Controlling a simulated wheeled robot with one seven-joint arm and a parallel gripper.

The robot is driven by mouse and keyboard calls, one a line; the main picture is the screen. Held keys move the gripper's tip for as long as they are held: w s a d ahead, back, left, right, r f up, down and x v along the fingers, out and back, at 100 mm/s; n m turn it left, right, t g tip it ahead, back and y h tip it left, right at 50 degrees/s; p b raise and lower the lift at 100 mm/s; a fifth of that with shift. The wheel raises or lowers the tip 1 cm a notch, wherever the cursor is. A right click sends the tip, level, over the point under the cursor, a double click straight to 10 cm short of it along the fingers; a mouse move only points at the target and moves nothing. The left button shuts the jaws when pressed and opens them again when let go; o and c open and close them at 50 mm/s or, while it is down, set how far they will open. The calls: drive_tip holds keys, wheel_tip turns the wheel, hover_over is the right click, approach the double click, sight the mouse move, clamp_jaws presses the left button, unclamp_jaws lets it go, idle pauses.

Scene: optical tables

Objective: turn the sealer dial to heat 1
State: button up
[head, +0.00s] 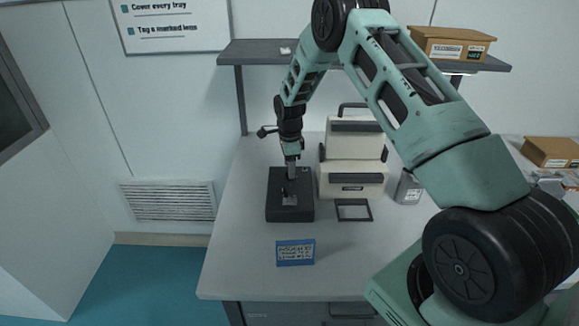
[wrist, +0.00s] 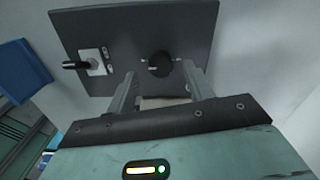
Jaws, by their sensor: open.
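A black round dial (wrist: 158,64) with a pale mark sits on the dark control box (wrist: 110,20) in the wrist view. In the head view the dark box (head: 276,212) stands on the table below my gripper (head: 290,172). My gripper is open, and in the wrist view its fingers (wrist: 158,78) stand on either side of the dial's near part. I cannot tell whether they touch it. A black lever (wrist: 76,65) on a pale plate is left of the dial. The dial's heat marks are not readable, and in the head view my gripper hides the dial.
A cream two-part machine (head: 352,180) stands right of the box, with a small dark frame (head: 354,210) before it. A blue card (head: 295,252) lies in front. A grey canister (head: 409,187) is farther right. A shelf (head: 262,52) runs above. The table's front left is clear.

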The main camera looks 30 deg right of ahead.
drive_tip(key=shift+f, duration=1.25)
drive_tip(key=c, duration=1)
